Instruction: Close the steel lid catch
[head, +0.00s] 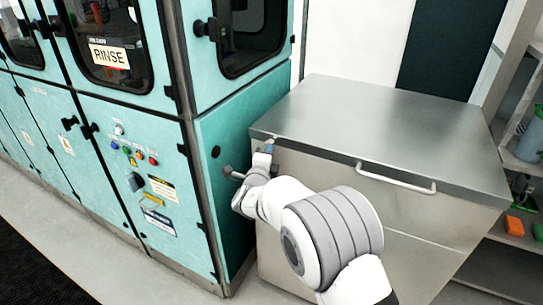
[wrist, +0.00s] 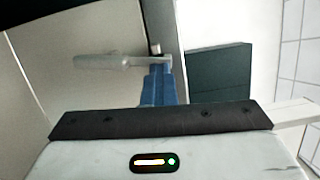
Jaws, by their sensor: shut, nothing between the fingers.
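The steel lid catch (wrist: 115,61) shows in the wrist view as a pale metal lever lying sideways, with a small post above its right end. In the head view only a small bit of the catch (head: 272,140) shows, at the left front of the lid edge. The steel lid (head: 380,120) lies down on the chest. My gripper (head: 266,148) is at the catch, its blue fingers shut together and empty. In the wrist view the fingertips (wrist: 159,68) are at the lever's right end; I cannot tell if they touch it.
The steel chest (head: 420,225) has a bar handle (head: 395,180) right of my gripper. A teal rinse cabinet (head: 225,140) stands close on the left. Shelves (head: 525,165) with bins are on the right. Pale floor lies in front of the cabinet.

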